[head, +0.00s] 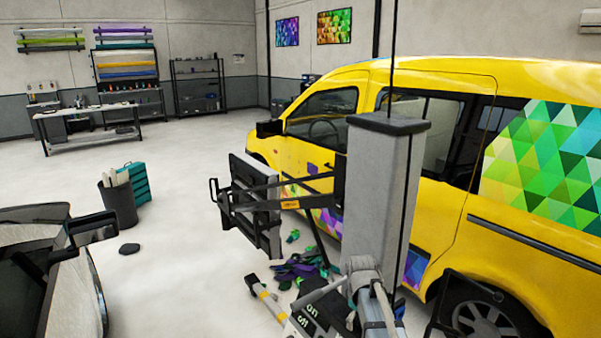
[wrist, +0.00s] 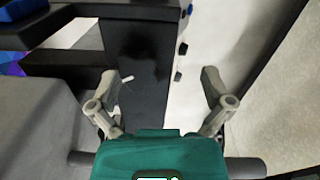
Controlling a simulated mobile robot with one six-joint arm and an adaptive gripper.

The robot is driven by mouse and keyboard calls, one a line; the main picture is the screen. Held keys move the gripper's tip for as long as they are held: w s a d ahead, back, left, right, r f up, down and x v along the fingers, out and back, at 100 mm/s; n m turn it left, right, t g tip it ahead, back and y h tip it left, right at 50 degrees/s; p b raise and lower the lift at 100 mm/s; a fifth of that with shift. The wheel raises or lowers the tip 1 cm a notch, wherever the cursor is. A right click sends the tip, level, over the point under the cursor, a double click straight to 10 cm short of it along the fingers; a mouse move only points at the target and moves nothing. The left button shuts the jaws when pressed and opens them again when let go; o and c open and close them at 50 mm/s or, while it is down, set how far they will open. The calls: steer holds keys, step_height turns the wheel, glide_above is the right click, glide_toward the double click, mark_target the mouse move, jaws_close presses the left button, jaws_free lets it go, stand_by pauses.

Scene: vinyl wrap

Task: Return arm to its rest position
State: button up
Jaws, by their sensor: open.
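My gripper (wrist: 163,85) shows in the wrist view with its two grey fingers spread well apart. Nothing is pinched between the fingertips. A teal block (wrist: 160,155) fills the bottom of that view between the finger bases; I cannot tell whether it is part of the gripper. Behind the fingers are a dark upright panel and pale floor. In the head view my arm (head: 372,300) is low at the bottom centre, in front of my grey column, and the gripper cannot be made out there.
A yellow van (head: 450,215) with patterned vinyl stands close on the right. Purple and green scraps (head: 303,267) lie on the floor. The floor between is mostly clear.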

steer(key=s+f+m+b, duration=0.5)
steer(key=s+m, duration=0.3)
steer(key=s, duration=0.5)
steer(key=shift+f+m+y+b, duration=0.3)
steer(key=shift+f+b, duration=0.05)
steer(key=shift+f, duration=0.35)
steer(key=shift+d, duration=0.1)
steer(key=shift+c, duration=0.3)
